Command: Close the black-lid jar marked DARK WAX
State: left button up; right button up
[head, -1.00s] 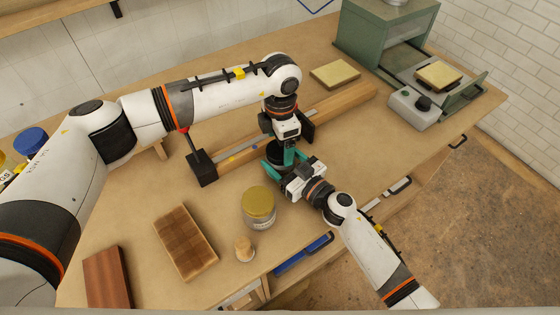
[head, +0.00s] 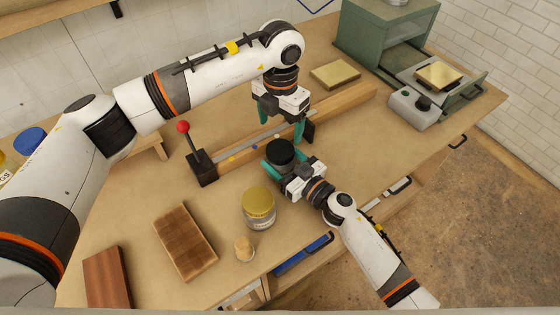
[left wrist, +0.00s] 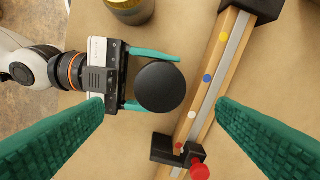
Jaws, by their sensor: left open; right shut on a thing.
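The black-lid jar (head: 280,152) stands on the bench with its round black lid on top. The lid also shows from above in the left wrist view (left wrist: 160,87). I cannot read a label or tell how tightly the lid sits. My right gripper (head: 281,166) is shut around the jar's body below the lid, from the right side. Its teal fingers also flank the jar in the left wrist view. My left gripper (head: 282,122) is open and empty above the jar, with its fingers wide apart and clear of the lid.
A gold-lid jar (head: 258,208) stands in front of the held jar, near a small wooden peg (head: 244,248). A wooden rail with a metal strip (head: 240,152) and a red-knob lever (head: 197,160) lies behind. Wooden blocks (head: 185,242) lie at front left.

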aim_at(280, 149)
pick_arm(q)
jog(key=shift+r+n, duration=0.2)
jog(key=shift+n, duration=0.2)
jog(key=shift+f, duration=4)
jog(key=c, duration=1)
jog(key=o, duration=1.2)
jog(key=shift+c, duration=0.2)
